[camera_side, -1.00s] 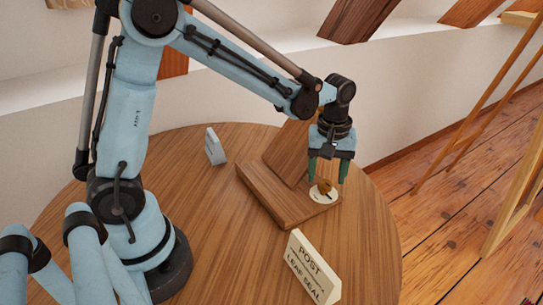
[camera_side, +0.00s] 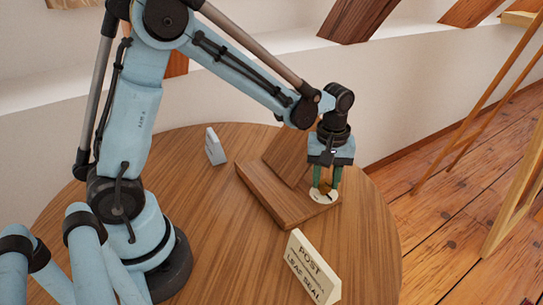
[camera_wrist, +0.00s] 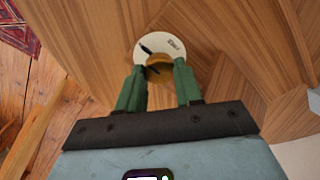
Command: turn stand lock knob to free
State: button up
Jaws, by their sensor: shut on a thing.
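The wooden stand (camera_side: 268,203) sits on the round table, with a tilted board rising from its base. At its right corner is a pale round dial plate (camera_side: 317,199), also seen in the wrist view (camera_wrist: 176,43). That plate bears a black line and small lettering too blurred to read surely. An orange-brown knob (camera_wrist: 159,69) sits on the plate. My gripper (camera_side: 325,188) is down at the plate, its green fingers shut on the knob, one on each side, as the wrist view shows. In the side view the fingers mostly hide the knob.
A cream sign (camera_side: 312,268) reading "POST" and "LEAF SEAL" stands at the table's front. A small grey-white block (camera_side: 215,147) stands left of the stand. The table (camera_side: 215,225) is bare between them, and its edge lies close to the right of my gripper.

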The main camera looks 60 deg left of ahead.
jog(key=m, duration=0.3)
jog(key=shift+d+m, duration=0.1)
jog(key=shift+m, duration=2)
jog(key=o, duration=1)
jog(key=shift+o, duration=0.2)
